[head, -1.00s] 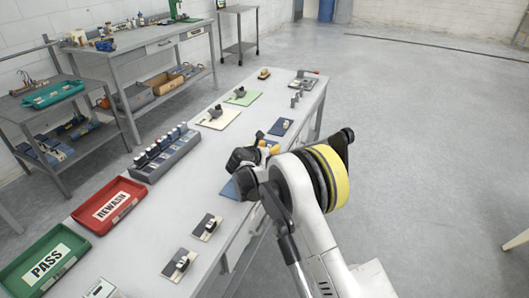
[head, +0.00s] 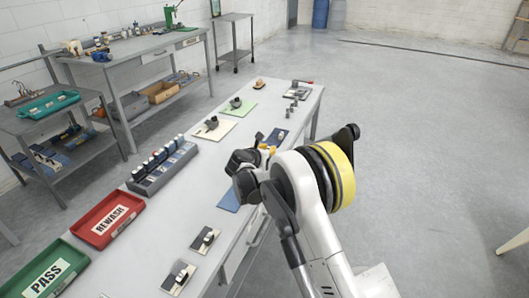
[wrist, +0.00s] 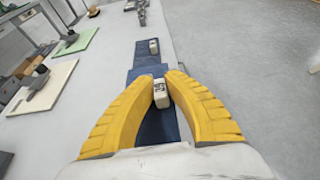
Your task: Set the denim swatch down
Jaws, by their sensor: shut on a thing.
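My gripper (wrist: 160,80) has two yellow fingers. They are shut on the small white tag block of a dark blue denim swatch (wrist: 157,127) in the wrist view. The swatch hangs below and between the fingers; whether it touches the bench cannot be told. In the head view my gripper (head: 267,151) is over the bench's right side, and my arm hides the held swatch. Just beyond it lies another dark blue swatch with a white tag (wrist: 147,48), also in the head view (head: 277,137). A blue piece (head: 229,197) shows left of my arm.
The long bench (head: 200,180) holds a red REWASH tray (head: 107,219), a green PASS tray (head: 45,281), a rack of bottles (head: 162,167), and dark tagged swatches (head: 205,240) near the front. Cream (head: 214,130) and green (head: 239,107) pads with clamps lie farther back. Open floor is at the right.

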